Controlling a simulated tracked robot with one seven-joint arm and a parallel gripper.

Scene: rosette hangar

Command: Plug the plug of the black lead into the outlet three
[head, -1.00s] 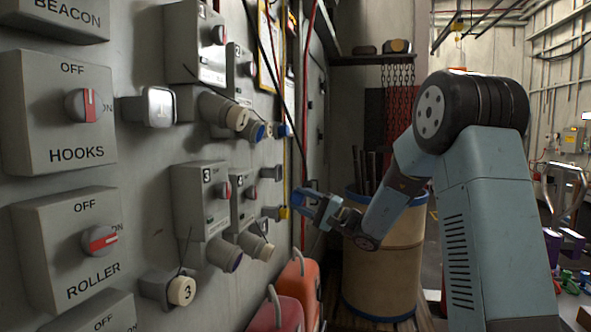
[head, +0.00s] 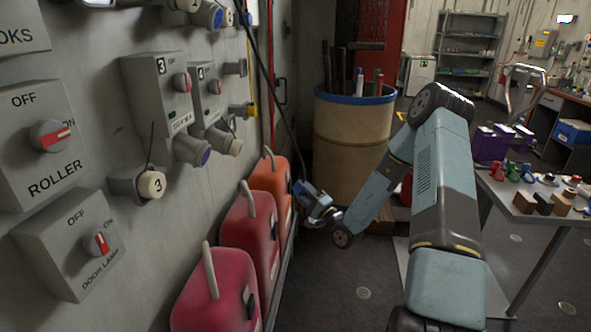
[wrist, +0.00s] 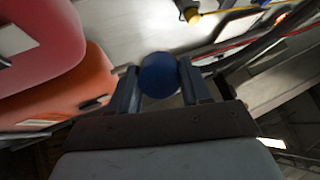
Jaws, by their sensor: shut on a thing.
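My gripper (head: 306,190) is shut on a blue-faced plug, low beside the jerry cans and away from the wall. The plug (wrist: 160,75) shows as a round blue face between the two fingers in the wrist view. The black lead (head: 272,90) hangs from above and runs down to the gripper. Outlet three (head: 158,90) is the grey wall box marked 3, left of my gripper and higher. Its socket (head: 191,150) slants out below the box, with a blue end showing. Its opening is not clearly visible.
Red and orange jerry cans (head: 268,183) line the wall's foot. A barrel (head: 352,145) stands behind my gripper. A table (head: 500,195) is at the right.

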